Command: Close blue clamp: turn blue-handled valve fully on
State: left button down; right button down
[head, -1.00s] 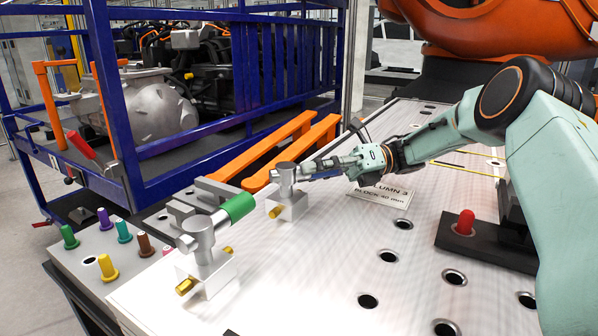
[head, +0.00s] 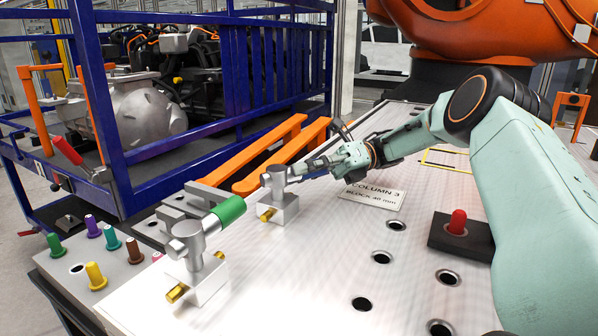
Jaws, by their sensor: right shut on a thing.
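The valve with the blue handle is the farther of two silver valves on the metal table; its round head (head: 276,178) stands on a silver block with a brass fitting. Its handle points right, toward my right gripper, and is mostly covered by the fingers. My right gripper (head: 318,164) reaches in from the right and is shut on this handle. Only a little blue shows by the fingers. The nearer valve (head: 187,240) has a green handle (head: 229,211) pointing up and right. My left gripper is out of view.
Orange clamp arms (head: 272,160) lie just behind the valves. Coloured pegs (head: 95,275) stand at the lower left. A black block with a red knob (head: 457,222) sits at the right. A sign (head: 372,196) lies near my gripper. A blue frame (head: 110,120) stands behind.

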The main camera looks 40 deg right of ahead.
jog(key=shift+w+d+r, duration=0.1)
jog(key=shift+w+r, duration=0.05)
jog(key=shift+r, duration=0.05)
jog(key=c, duration=1.5)
grip_release()
jog(key=o, duration=0.5)
jog(key=shift+f, duration=0.2)
jog(key=shift+r, duration=0.1)
notch_tip(320, 180, up, 10)
jog(key=shift+f, duration=0.1)
